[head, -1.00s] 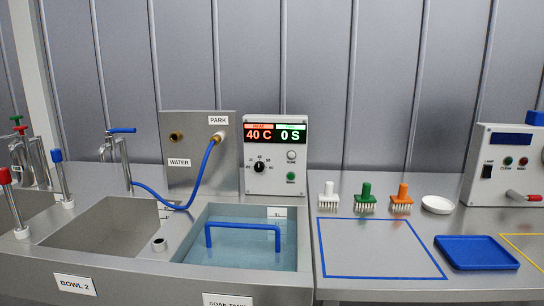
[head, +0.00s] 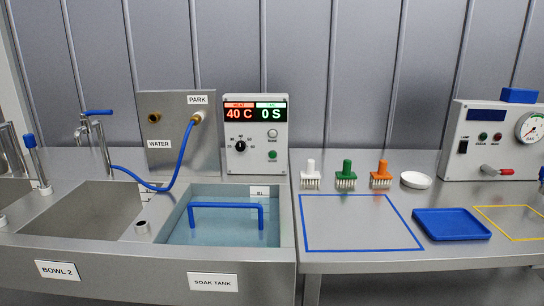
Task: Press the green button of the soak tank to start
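The soak tank (head: 178,238) is a steel basin of clear bluish water with a blue handle (head: 226,205) standing in it. Its label (head: 213,282) reads SOAK TANK. Behind it stands a white control box (head: 256,172) whose display (head: 254,114) reads 40 C and 0 S. The box has a black knob (head: 241,146), a pale button (head: 272,133) and, below that, the green button (head: 272,155). The small text at the buttons is too blurred to read. Neither gripper shows in the head view.
A steel panel with a blue hose (head: 152,187) stands left of the box. White, green (head: 346,175) and orange (head: 381,175) brushes and a white dish (head: 416,180) line the right counter. A blue tray (head: 451,224) lies nearer. The blue-outlined area is bare.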

